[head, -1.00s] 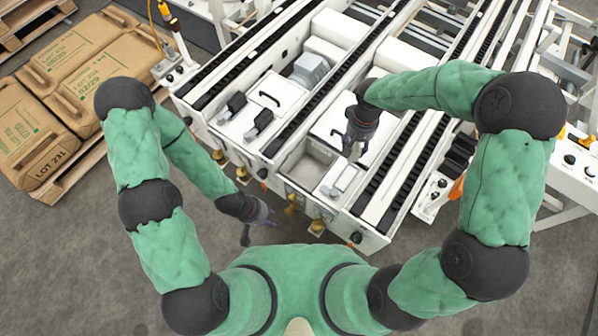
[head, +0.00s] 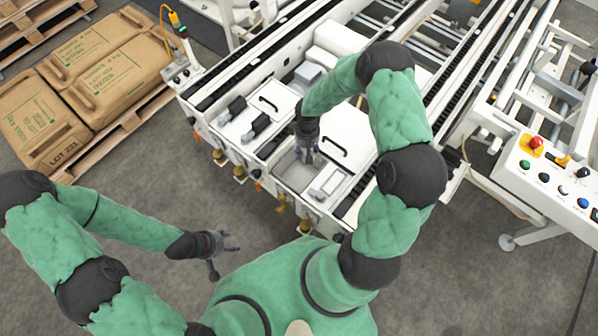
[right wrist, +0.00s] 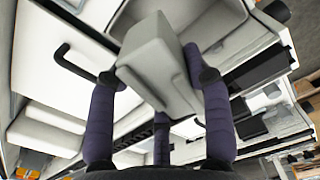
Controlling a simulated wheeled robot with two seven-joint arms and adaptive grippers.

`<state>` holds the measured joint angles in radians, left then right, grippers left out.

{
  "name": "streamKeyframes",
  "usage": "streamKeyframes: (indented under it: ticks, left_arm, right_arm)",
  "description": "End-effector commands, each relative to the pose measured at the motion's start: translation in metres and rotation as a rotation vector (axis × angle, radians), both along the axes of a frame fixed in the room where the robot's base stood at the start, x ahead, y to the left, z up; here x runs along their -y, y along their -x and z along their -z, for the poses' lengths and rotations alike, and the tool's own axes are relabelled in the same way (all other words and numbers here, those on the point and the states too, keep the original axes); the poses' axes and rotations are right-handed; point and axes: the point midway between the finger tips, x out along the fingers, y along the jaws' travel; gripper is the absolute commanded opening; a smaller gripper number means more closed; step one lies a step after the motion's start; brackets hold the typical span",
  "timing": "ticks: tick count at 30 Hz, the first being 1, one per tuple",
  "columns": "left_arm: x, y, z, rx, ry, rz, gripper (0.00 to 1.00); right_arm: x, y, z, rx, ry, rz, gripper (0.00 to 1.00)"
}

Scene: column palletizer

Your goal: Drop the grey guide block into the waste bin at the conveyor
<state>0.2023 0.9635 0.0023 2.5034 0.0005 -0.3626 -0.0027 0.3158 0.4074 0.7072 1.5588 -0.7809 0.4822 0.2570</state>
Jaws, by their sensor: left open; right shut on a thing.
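The grey guide block (right wrist: 158,62) is between the purple-grey fingers of my right gripper (right wrist: 162,85) in the right wrist view. In the head view my right gripper (head: 306,155) points down over the near part of the conveyor. It is above or at the edge of an open, light grey recess that looks like the waste bin (head: 293,179). The block cannot be made out there, and its height above the bin cannot be told. My left gripper (head: 224,246) is open and empty over the floor, in front of the machine.
White machine lids with black handles (head: 338,140) flank the recess. Dark conveyor belts run toward the back. A control panel (head: 552,178) with several buttons stands at right. Stacked brown sacks (head: 90,80) lie on a pallet at left. Grey floor is clear in front.

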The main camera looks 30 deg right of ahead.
Motion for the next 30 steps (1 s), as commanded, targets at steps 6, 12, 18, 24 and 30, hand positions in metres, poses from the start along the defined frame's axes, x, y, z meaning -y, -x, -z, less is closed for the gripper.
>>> streamKeyframes:
  ticks: [6, 12, 18, 24, 30]
  left_arm:
    - [0.000, 0.000, 0.010, -0.001, 0.000, 0.000, 0.52]
    - [0.000, 0.000, 0.025, -0.001, 0.000, 0.000, 0.52]
    - [0.000, 0.000, 0.037, -0.001, 0.000, 0.000, 0.52]
    - [0.000, 0.000, 0.040, -0.001, 0.000, 0.000, 0.52]
    - [0.000, 0.000, 0.039, 0.000, 0.000, 0.000, 0.52]
  right_arm:
    - [0.000, 0.000, 0.015, 0.000, -0.001, -0.002, 0.15]
    - [0.000, 0.000, 0.036, 0.000, -0.001, -0.002, 0.15]
    - [0.000, 0.000, 0.056, 0.001, 0.000, -0.001, 0.15]
    - [0.000, 0.000, 0.061, 0.001, 0.000, -0.001, 0.15]
    - [0.000, 0.000, 0.060, 0.001, 0.000, -0.001, 0.55]
